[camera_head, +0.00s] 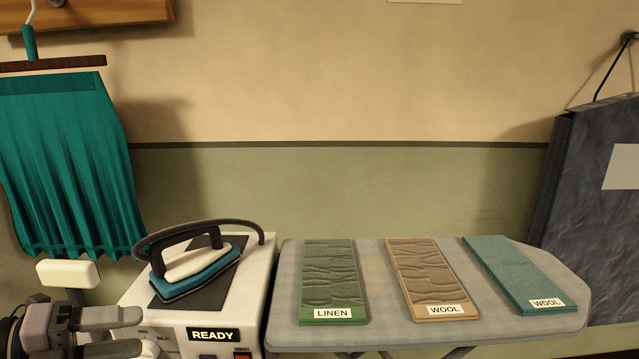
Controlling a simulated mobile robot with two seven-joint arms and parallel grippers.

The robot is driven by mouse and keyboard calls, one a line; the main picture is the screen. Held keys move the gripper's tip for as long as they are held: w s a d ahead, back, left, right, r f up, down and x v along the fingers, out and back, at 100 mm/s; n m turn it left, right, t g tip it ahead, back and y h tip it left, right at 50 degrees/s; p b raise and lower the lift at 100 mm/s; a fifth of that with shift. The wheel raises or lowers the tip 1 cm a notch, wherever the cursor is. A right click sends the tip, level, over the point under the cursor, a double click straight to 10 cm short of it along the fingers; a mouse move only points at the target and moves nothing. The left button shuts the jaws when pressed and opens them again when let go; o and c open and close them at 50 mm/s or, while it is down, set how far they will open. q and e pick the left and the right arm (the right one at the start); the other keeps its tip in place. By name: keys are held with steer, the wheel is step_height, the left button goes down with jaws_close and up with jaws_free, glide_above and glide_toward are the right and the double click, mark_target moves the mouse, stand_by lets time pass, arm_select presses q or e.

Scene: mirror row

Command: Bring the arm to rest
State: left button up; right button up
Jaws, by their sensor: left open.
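My left gripper (138,332) is at the bottom left, its fingers pointing right. It is open, with a gap between the fingers and nothing held in it. It is in front of the left side of the white iron station (255,290). My right gripper is not in view.
A teal iron (196,270) rests on the station's dark pad, beside the ironing board (375,315). The board bears a green LINEN strip (330,275), a tan WOOL strip (425,272) and a teal WOOL strip (515,275). A teal skirt (70,165) hangs left; a dark bag (585,200) hangs right.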

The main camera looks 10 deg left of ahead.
arm_select(q)
step_height(320, 180, down, 16)
steer(key=s+a+n+t+y+p, duration=0.15)
steer(key=n+t+y, duration=0.6)
steer(key=n, duration=1.05)
steer(key=s+d+f+n+g+y, duration=0.3)
steer(key=s+d+f+n+g, duration=0.2)
steer(key=s+d+f+n, duration=0.5)
step_height(320, 180, down, 3)
steer(key=shift+s+d+f+g, duration=0.1)
steer(key=shift+s+d+g, duration=0.25)
steer(key=shift+d, duration=0.75)
steer(key=shift+w, duration=0.1)
